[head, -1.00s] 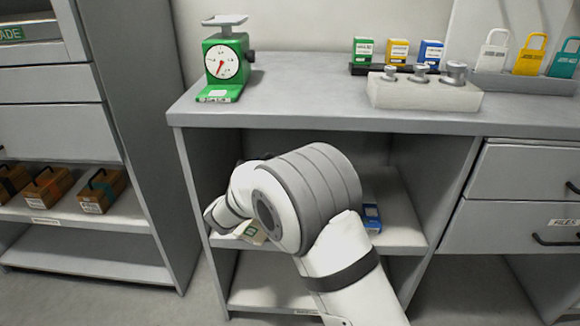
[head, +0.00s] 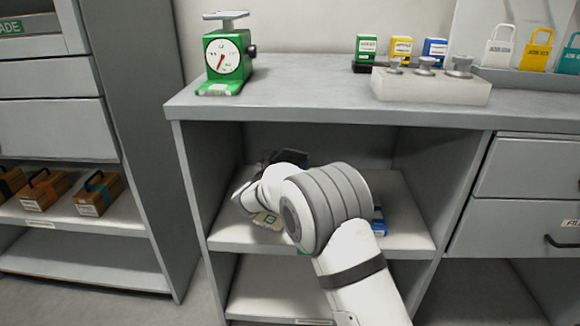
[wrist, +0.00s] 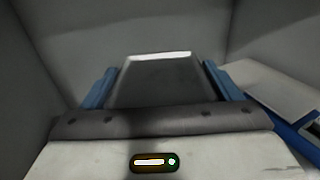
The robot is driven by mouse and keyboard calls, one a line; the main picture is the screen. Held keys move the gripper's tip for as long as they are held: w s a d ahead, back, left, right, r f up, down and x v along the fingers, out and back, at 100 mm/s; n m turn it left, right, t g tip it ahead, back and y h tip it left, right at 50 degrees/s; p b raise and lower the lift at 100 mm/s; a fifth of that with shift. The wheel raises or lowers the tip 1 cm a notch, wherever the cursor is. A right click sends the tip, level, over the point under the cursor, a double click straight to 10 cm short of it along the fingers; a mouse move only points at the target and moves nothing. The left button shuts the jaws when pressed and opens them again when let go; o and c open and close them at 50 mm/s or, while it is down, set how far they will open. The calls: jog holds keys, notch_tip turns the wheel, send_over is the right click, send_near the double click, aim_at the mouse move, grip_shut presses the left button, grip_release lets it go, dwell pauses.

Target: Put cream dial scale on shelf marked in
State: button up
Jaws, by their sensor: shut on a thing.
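My gripper (wrist: 158,75) shows in the wrist view, with its blue fingers on either side of a grey plate-like top. It is shut on this thing, which I take to be the cream dial scale. In the head view a cream piece (head: 267,220) with a small greenish mark shows below my wrist, inside the open middle compartment; the rest is hidden by my arm. Whether it touches the shelf board (head: 228,236) cannot be told. The lettering on the shelf labels is too small to read.
A blue object (head: 380,222) stands on the same shelf to the right, near my gripper; its blue side shows in the wrist view (wrist: 298,132). Compartment walls are close. A green dial scale (head: 224,62) and weights (head: 425,66) stand on the counter (head: 300,95).

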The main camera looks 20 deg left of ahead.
jog(key=shift+r, duration=0.25)
jog(key=shift+f, duration=0.2)
jog(key=o, duration=1.9)
jog(key=shift+o, duration=0.2)
jog(key=shift+r, duration=0.15)
jog(key=shift+s+a+p, duration=0.1)
jog(key=shift+s+p, duration=0.25)
jog(key=shift+s, duration=0.05)
jog(key=s+a+p, duration=0.1)
jog(key=s+p, duration=0.2)
jog(key=s, duration=0.8)
jog(key=shift+a+p, duration=0.35)
jog(key=shift+p, duration=0.05)
